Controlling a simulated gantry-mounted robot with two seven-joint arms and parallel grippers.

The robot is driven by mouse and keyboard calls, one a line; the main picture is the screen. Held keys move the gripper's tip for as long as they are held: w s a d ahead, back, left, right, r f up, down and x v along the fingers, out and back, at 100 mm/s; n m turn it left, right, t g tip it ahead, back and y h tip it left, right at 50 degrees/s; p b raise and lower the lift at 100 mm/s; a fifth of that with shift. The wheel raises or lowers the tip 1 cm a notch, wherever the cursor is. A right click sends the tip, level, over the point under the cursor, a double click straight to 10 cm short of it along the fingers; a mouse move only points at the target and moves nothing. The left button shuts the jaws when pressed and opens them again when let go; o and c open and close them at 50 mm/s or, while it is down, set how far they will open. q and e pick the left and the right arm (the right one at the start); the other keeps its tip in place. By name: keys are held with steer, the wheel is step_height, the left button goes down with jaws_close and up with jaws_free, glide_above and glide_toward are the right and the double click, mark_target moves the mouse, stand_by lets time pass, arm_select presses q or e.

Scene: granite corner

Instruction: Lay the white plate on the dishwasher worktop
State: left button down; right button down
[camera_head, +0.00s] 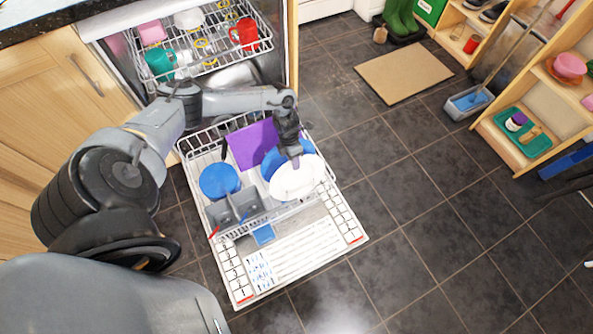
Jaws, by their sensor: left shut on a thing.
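The white plate (297,180) stands tilted at the front right of the pulled-out lower dishwasher rack (190,150). My left gripper (296,158) reaches in from above and is shut on the plate's upper rim. The plate partly covers a blue plate (272,163) behind it. The dark granite worktop (40,22) shows only as a strip at the top left, far from the plate. I cannot make out my right gripper.
The lower rack also holds a purple board (253,145), another blue plate (219,181) and a grey cutlery basket (235,207). The upper rack (215,62) holds cups and bowls. The open door (300,262) lies below.

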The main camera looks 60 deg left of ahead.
arm_select(q)
steer(key=shift+d+r, duration=0.1)
steer(key=shift+r, duration=0.15)
stand_by(0.3)
steer(key=shift+r+p, duration=0.35)
steer(key=p+v, duration=0.2)
steer(key=v, duration=0.1)
steer(key=shift+d, duration=0.1)
steer(key=p+v, duration=0.1)
steer(key=v, duration=0.1)
steer(key=p+v, duration=0.1)
steer(key=v, duration=0.1)
steer(key=shift+a, duration=0.3)
stand_by(0.3)
steer(key=shift+r, duration=0.1)
